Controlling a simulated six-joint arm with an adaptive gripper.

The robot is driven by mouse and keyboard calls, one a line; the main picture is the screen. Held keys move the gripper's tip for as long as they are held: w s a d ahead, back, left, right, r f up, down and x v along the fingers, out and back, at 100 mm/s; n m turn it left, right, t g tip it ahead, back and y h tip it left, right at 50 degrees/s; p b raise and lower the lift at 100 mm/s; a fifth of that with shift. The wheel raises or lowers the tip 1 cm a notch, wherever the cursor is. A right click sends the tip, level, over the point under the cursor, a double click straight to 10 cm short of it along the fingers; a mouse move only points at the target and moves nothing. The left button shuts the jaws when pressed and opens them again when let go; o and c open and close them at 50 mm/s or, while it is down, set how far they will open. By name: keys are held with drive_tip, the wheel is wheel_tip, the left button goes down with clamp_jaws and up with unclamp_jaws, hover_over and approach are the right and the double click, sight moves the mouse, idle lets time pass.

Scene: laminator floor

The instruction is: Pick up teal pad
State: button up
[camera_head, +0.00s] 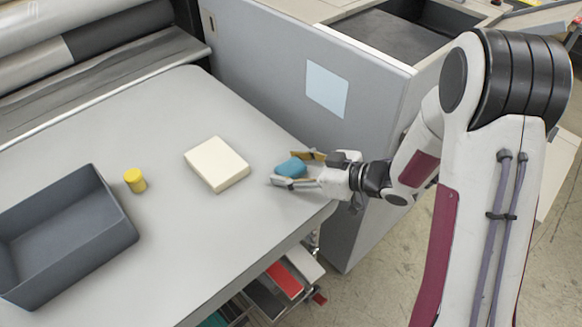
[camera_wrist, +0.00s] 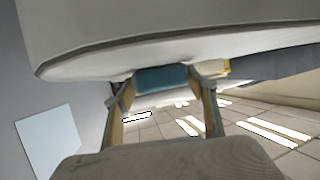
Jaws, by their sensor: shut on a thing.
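The teal pad (camera_head: 291,168) is a small rounded block at the right-hand corner of the grey table (camera_head: 100,130). My gripper (camera_head: 287,169) reaches in from the right and is shut on the teal pad, with one finger on each side. In the wrist view the pad (camera_wrist: 162,79) sits between the two fingers (camera_wrist: 165,92). I cannot tell whether the pad touches the table or is slightly above it.
A cream block (camera_head: 216,164) lies left of my gripper. A grey panel with a pale blue sheet (camera_head: 327,88) rises behind the gripper. Open table surface lies between the objects.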

sight(291, 166)
drive_tip(key=shift+r, duration=0.1)
drive_tip(key=shift+r, duration=4.9)
